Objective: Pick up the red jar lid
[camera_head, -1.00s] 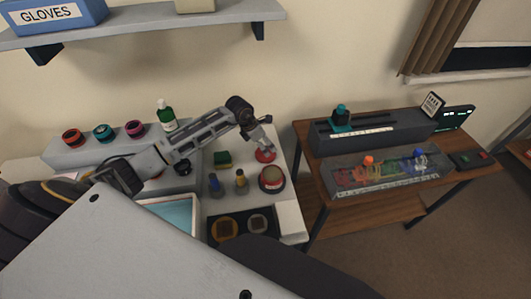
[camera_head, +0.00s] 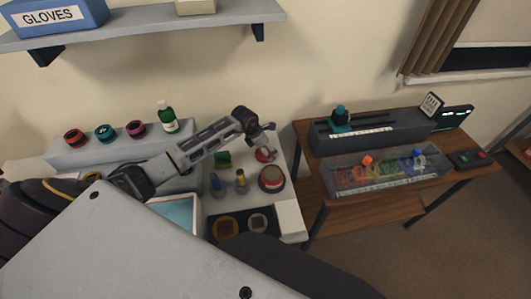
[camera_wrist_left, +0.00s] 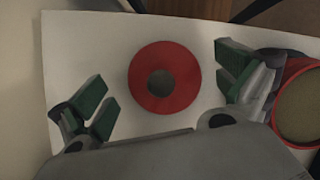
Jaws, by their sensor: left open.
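The red jar lid (camera_head: 264,155) lies flat on the white table near its far right corner. In the left wrist view the lid (camera_wrist_left: 187,78) is a red disc with a dark grey round centre. My left gripper (camera_head: 266,148) is over the lid in the head view and partly covers it. In the wrist view the open left gripper (camera_wrist_left: 165,95) has green-padded fingers on either side of the lid, apart from it. The red-rimmed jar (camera_head: 272,178) stands just in front of the lid; its open top (camera_wrist_left: 300,105) is close by the right finger. My right gripper is not seen.
The table's right edge (camera_head: 297,165) is close to the lid, with a gap before the wooden desk.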

